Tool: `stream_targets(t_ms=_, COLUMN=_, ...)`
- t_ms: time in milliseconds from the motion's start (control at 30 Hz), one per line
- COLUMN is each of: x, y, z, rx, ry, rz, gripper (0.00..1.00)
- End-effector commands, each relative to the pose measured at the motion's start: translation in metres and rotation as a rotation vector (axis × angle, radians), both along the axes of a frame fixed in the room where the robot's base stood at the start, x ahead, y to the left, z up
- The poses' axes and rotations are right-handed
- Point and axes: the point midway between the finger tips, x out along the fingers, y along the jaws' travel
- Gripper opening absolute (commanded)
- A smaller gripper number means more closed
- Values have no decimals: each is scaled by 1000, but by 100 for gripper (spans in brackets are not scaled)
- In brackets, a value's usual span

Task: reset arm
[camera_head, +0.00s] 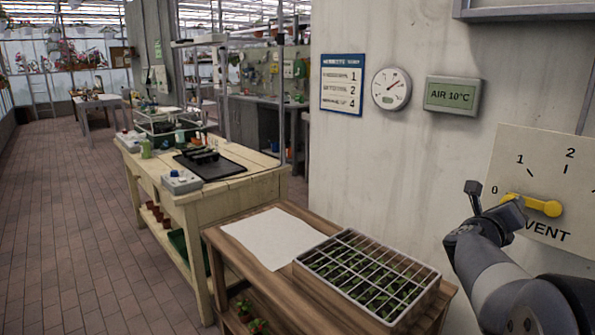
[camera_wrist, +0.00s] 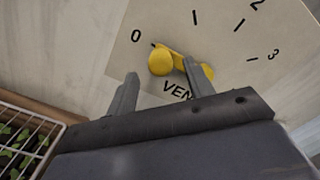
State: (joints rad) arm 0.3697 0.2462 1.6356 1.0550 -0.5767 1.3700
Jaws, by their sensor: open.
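The vent panel (camera_head: 560,185) is a cream plate on the wall at the right, marked 0, 1, 2 and "VENT". It also shows in the wrist view (camera_wrist: 225,35), with 3 visible there. Its yellow lever (camera_head: 540,205) lies nearly level, its left end close to the 0 mark. In the wrist view the lever (camera_wrist: 172,60) has round yellow ends. My gripper (camera_head: 496,200) is open and empty, close to the lever's left end. In the wrist view my gripper's fingers (camera_wrist: 163,88) stand apart below the lever; the right one overlaps it. I cannot tell whether they touch.
A wooden table (camera_head: 290,283) below holds a white sheet (camera_head: 277,238) and a wire-gridded seedling tray (camera_head: 425,300). A sign (camera_head: 342,84), a round gauge (camera_head: 391,89) and an "AIR 10°C" display (camera_head: 452,95) hang on the wall. The brick floor (camera_head: 75,240) at left is clear.

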Motion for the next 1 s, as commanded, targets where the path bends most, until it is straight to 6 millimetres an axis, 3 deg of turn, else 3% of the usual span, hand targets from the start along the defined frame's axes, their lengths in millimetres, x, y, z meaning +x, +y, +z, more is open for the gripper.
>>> stream_targets(t_ms=233, x=12, y=-15, z=0, rx=0, ry=0, rz=0, gripper=50)
stream_targets(t_ms=667, x=11, y=-13, z=1, rx=8, ry=-9, rz=0, gripper=50)
stream_targets(t_ms=1000, x=-17, y=22, z=1, rx=0, ry=-2, rz=3, gripper=50)
